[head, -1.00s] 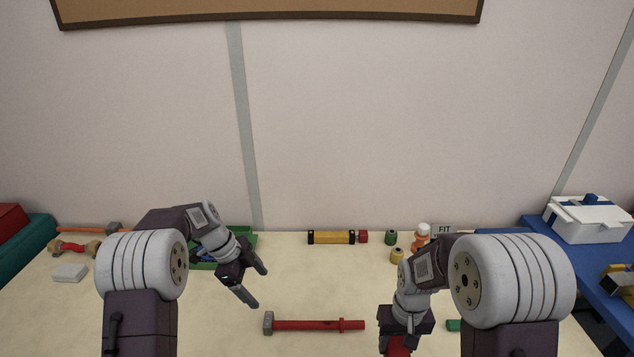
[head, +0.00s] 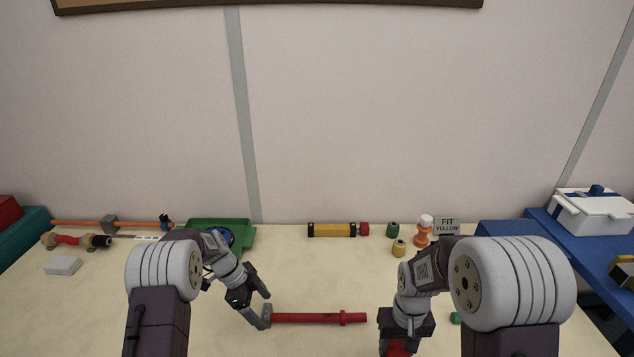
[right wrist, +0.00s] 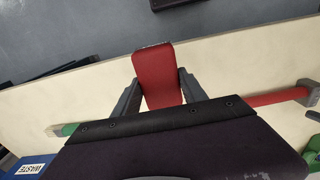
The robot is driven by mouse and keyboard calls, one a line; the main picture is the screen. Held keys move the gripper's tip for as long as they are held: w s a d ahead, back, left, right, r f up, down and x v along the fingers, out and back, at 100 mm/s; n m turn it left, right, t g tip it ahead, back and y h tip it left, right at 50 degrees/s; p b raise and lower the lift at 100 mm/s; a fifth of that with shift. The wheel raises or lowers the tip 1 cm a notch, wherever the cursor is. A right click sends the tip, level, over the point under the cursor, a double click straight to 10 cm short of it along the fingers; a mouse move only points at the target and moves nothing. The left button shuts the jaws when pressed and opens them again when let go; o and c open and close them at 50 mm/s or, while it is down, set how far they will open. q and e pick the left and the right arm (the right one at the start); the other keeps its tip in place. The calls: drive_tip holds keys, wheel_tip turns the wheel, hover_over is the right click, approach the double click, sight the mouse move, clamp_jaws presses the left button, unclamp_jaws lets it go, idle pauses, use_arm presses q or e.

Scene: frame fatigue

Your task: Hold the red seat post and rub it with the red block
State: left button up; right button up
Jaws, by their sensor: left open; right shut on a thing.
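The red seat post (head: 310,318) lies across the middle of the table, with a collar near its right end. Its left end is partly hidden by my left gripper (head: 266,308). That gripper is open, with its fingers at the left end of the post; I cannot tell if they touch it. My right gripper (head: 402,340) is shut on the red block (right wrist: 158,75), to the right of the post. The block shows between the fingers in the right wrist view, and the post (right wrist: 272,99) lies apart from it on the right there.
A green tray (head: 240,222) is at back left. A white box (head: 592,212) stands on the right.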

sight(265, 311)
use_arm(q)
drive_tip(key=shift+b+x, duration=0.5)
drive_tip(key=shift+x, duration=1.05)
use_arm(e)
drive_tip(key=shift+f, duration=0.8)
use_arm(q)
clamp_jaws()
unclamp_jaws()
drive_tip(key=shift+r, duration=0.1)
